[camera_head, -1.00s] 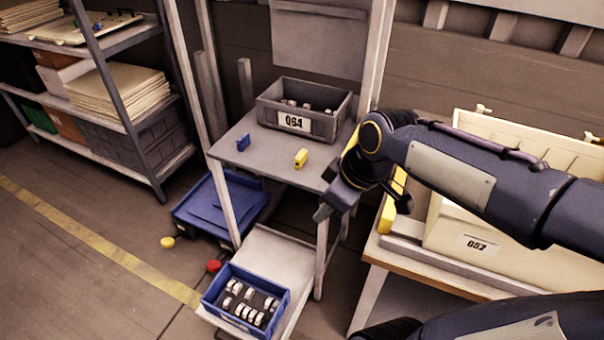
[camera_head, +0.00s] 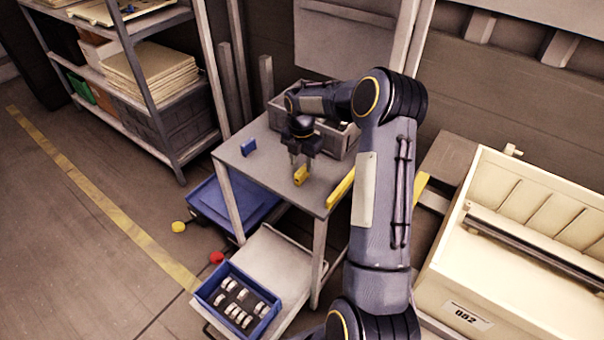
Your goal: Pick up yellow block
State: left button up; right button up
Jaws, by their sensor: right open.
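The small yellow block (camera_head: 300,176) lies on the grey table of the workstation (camera_head: 262,172), near its front edge. My right gripper (camera_head: 301,163) points down over the block, with its jaws open. Its fingertips are close to the block's top; I cannot tell whether they touch it or reach around it. The block's upper part is partly hidden by the fingers. My left gripper is not in view.
A small blue block (camera_head: 248,147) stands left on the table. A grey bin (camera_head: 279,104) behind is partly hidden by my right arm. A blue tray of parts (camera_head: 238,302) sits on the lower shelf. A cream box (camera_head: 520,225) stands right.

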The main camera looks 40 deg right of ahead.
aim_at(302, 170)
jog(key=f, duration=0.4)
jog(key=shift+s+f+p, duration=0.1)
jog(key=shift+s+p, duration=0.1)
jog(key=shift+p, duration=0.1)
grip_shut()
